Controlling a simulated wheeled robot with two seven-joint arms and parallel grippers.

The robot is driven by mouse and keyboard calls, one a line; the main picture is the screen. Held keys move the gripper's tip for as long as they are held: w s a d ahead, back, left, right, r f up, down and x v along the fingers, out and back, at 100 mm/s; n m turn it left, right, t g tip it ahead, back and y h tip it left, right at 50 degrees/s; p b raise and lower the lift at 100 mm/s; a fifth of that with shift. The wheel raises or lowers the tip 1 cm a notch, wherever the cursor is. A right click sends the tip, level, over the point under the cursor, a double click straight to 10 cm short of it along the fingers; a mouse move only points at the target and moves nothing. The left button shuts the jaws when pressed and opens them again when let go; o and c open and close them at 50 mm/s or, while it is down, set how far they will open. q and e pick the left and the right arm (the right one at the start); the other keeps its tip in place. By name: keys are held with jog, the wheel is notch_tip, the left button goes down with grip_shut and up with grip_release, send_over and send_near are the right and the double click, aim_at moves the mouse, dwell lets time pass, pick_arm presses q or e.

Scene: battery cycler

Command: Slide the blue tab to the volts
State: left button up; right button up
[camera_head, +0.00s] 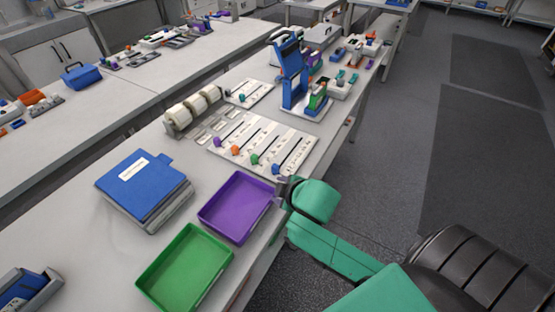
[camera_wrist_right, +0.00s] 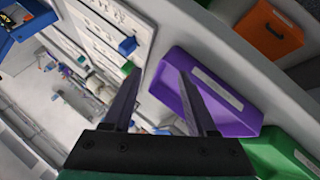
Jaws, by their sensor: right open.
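The slider panel (camera_head: 262,140) is a pale board on the bench with purple, orange, green and blue tabs, each by a dark slot. The blue tab (camera_head: 277,170) is at the near end of the slot closest to the bench's right edge. It also shows in the right wrist view (camera_wrist_right: 127,46), beside the green tab (camera_wrist_right: 127,67). My right gripper (camera_wrist_right: 160,72) is open and empty, its fingers apart from the blue tab. In the head view its wrist is by the panel's near right corner, and the fingers are mostly hidden. The slot labels are too small to read. My left gripper is not in view.
A purple tray (camera_head: 203,210) and a green tray (camera_head: 152,272) lie on the near bench. A blue folder-like box (camera_head: 137,180) is to their left. White rolls (camera_head: 180,114) and a blue stand (camera_head: 291,85) are beyond. Open floor lies to the right.

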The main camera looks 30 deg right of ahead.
jog(key=w+a+r+n+t+y, duration=0.1)
jog(key=w+a+r+n+t, duration=0.3)
jog(key=n, duration=0.3)
jog(key=n+g+y, duration=0.3)
jog(key=n+g, duration=0.2)
jog(key=n, duration=2)
send_near(278, 167)
jog(key=shift+y, duration=0.3)
jog(key=p+x, duration=0.1)
jog(key=x, duration=0.4)
jog(key=p+x, duration=0.1)
jog(key=x, duration=0.4)
jog(key=shift+w+d+f, duration=0.2)
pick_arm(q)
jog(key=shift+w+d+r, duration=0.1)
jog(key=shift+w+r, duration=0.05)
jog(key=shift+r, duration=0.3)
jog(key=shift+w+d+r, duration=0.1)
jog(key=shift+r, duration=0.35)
pick_arm(e)
grip_shut()
jog(key=shift+s, duration=0.1)
